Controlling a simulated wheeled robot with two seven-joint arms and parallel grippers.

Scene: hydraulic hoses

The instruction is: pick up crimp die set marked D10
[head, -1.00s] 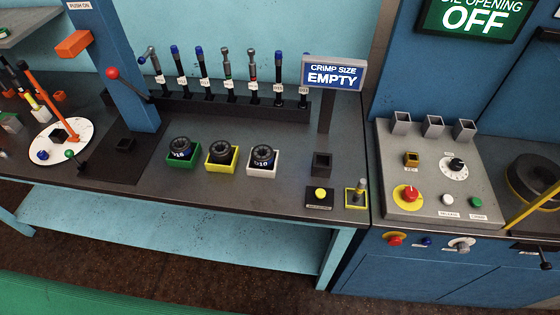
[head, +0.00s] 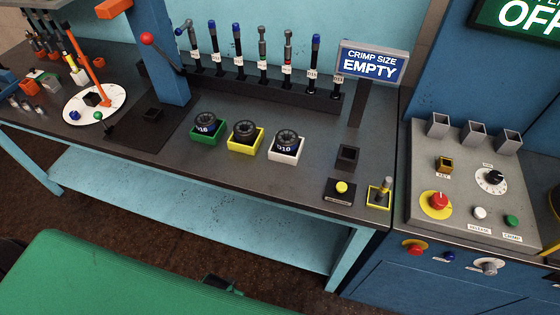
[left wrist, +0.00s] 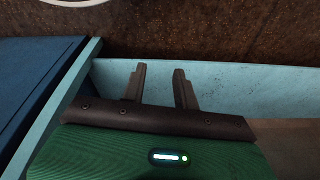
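The crimp die set marked D10 (head: 287,138) is a black ring-shaped set with a white label in the head view. It sits in a white holder (head: 290,156) on the grey bench. My left gripper (left wrist: 160,70) shows in the left wrist view with its two fingers apart and nothing between them. That view has the floor and light-blue bench structure beyond the fingers, and no die set. I cannot make out the left fingertips in the head view. My right gripper is in neither view.
Similar die sets stand left of D10, in a yellow holder (head: 241,147) and a green holder (head: 204,136). Behind is a black rack (head: 270,88) of labelled hose fittings. A sign (head: 371,64) reads "CRIMP SIZE EMPTY". A yellow button (head: 342,187) sits near the front edge.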

